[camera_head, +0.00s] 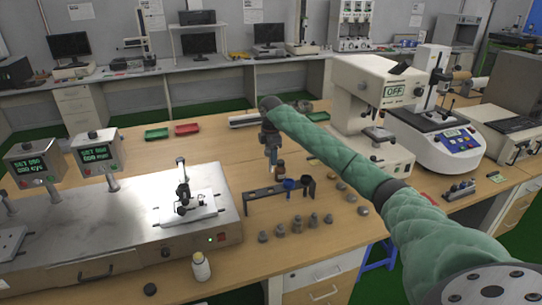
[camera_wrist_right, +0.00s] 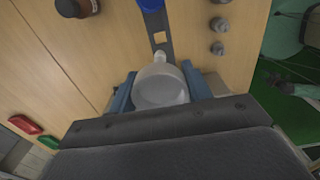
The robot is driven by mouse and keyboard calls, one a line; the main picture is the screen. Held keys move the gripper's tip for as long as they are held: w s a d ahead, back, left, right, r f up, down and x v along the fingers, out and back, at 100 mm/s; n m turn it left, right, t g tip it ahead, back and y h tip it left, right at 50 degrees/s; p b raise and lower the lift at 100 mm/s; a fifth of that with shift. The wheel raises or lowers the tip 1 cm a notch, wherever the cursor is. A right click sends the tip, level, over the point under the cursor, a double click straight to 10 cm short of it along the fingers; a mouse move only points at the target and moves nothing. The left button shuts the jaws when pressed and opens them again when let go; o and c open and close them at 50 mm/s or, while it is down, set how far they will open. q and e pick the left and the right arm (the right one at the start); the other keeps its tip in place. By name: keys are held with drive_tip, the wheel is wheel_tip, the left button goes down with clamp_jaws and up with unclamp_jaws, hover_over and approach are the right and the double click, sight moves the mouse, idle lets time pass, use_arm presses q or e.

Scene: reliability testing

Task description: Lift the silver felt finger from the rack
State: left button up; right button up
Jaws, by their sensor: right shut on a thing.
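My right gripper (camera_head: 271,158) points down over the dark rack (camera_head: 262,192) on the wooden bench. In the right wrist view, its two blue fingers (camera_wrist_right: 160,92) are shut on a pale silver, round-bodied piece with a narrow tip, the silver felt finger (camera_wrist_right: 160,86). The rack (camera_wrist_right: 165,47) runs away beyond it, with a square opening showing just past the tip. I cannot tell whether the felt finger still touches the rack. A blue piece (camera_head: 289,183) sits in the rack to the right of the gripper. My left gripper is not in view.
Several small grey weights (camera_head: 297,222) stand in front of the rack. A brown bottle (camera_wrist_right: 77,6) is near the rack. A metal tester (camera_head: 185,215) lies to the left, with a white bottle (camera_head: 201,266) before it. White machines (camera_head: 375,100) stand at right.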

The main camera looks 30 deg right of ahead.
sight(271, 171)
drive_tip(key=shift+f, duration=3.95)
